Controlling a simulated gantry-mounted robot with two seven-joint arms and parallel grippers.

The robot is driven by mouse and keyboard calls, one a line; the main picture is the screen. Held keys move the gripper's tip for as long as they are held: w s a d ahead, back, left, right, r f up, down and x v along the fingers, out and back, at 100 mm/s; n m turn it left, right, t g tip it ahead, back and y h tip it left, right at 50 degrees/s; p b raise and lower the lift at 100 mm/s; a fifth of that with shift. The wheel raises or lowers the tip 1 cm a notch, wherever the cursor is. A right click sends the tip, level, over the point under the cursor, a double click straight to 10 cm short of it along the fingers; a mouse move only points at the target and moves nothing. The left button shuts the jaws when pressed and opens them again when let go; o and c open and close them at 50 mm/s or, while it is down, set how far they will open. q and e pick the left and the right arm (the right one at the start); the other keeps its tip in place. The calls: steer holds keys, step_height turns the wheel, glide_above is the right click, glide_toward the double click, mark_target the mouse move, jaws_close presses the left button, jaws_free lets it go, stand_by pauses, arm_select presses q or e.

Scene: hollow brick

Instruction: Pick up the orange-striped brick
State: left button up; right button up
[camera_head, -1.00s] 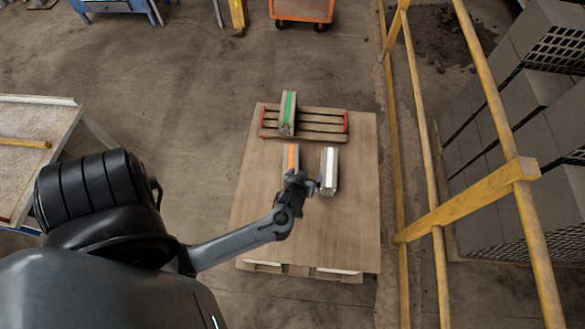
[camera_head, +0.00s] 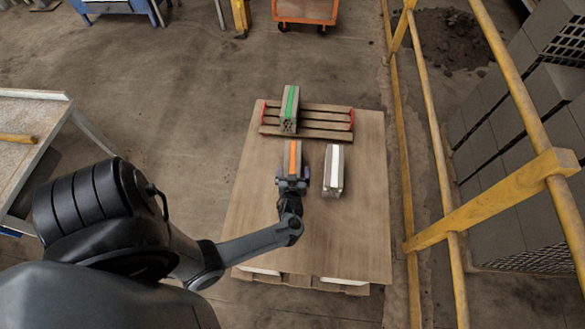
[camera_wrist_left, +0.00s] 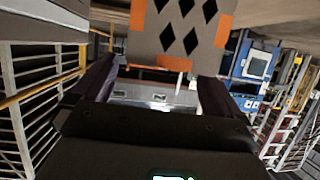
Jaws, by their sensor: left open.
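The orange-striped brick (camera_head: 292,152) lies on the wooden board in the head view, with its orange stripe running along its top. My left gripper (camera_head: 293,184) is open at the brick's near end, its fingers spread to either side. In the left wrist view the brick's end face (camera_wrist_left: 183,35) shows diamond-shaped holes and orange edges, just beyond and between the open fingers of my left gripper (camera_wrist_left: 155,82). I cannot tell whether a finger touches the brick. My right gripper is not in view.
A white-striped brick (camera_head: 334,168) lies close to the right. A green-striped brick (camera_head: 289,105) sits on a slatted rack with red ends (camera_head: 325,123) behind. The board (camera_head: 345,235) is clear in front. Yellow railing (camera_head: 480,207) stands on the right, a table (camera_head: 25,165) on the left.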

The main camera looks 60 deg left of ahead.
mark_target(292, 162)
arm_select(q)
steer(key=shift+b+x, duration=0.7)
steer(key=shift+x, duration=1.9)
steer(key=shift+s+a+r, duration=0.15)
steer(key=shift+a+r, duration=0.05)
steer(key=c, duration=1.8)
steer(key=shift+r, duration=0.1)
jaws_close()
steer(key=shift+r, duration=0.1)
